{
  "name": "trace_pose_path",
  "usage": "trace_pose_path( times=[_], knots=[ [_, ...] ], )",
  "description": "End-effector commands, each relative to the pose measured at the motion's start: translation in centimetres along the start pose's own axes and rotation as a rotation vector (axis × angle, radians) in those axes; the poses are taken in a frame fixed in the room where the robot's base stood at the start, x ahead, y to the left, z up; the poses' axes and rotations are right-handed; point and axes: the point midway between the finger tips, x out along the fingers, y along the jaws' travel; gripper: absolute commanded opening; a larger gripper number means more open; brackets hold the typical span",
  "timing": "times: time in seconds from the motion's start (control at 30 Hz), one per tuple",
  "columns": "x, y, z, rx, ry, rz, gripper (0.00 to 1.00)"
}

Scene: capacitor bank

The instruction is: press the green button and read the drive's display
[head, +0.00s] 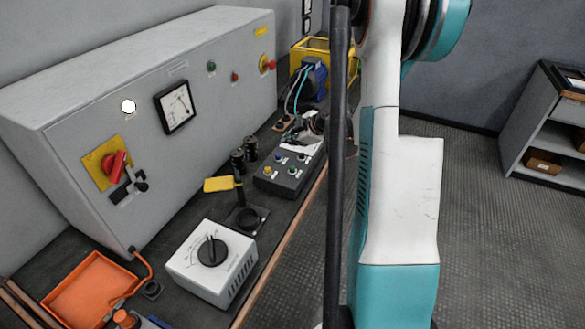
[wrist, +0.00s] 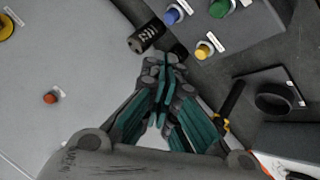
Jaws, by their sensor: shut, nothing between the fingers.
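Two green buttons show. One (head: 293,171) is on the dark push-button box (head: 268,184) on the bench; the other (head: 211,66) is on the grey cabinet front. The wrist view shows a green button (wrist: 218,8) on the box at the top, near a blue button (wrist: 173,16) and a yellow button (wrist: 204,50). My gripper (wrist: 163,62) is shut and empty, its teal fingers together, beside the box and apart from its green button in the picture. I cannot make out a drive display in either view.
The grey cabinet (head: 80,110) carries a dial meter (head: 175,106) and a red rotary switch (head: 113,163). A white dial box (head: 211,264), black cylinders (head: 250,148) and an orange tray (head: 92,288) crowd the bench. Floor (head: 480,220) right of my arm is clear.

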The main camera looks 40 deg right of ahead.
Motion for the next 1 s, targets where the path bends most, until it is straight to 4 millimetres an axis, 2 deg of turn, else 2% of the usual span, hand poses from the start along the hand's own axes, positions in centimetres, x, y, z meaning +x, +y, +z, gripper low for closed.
trace_pose_path(
  times=[0.27, 0.73, 1.0],
  knots=[
    [1.2, -0.9, 0.9, 0.000, 0.000, 0.000, 0.00],
    [5.4, -4.0, 3.9, 0.000, 0.000, -0.001, 0.00],
    [6.2, -4.5, 4.5, 0.000, 0.000, 0.000, 0.00]
  ],
)
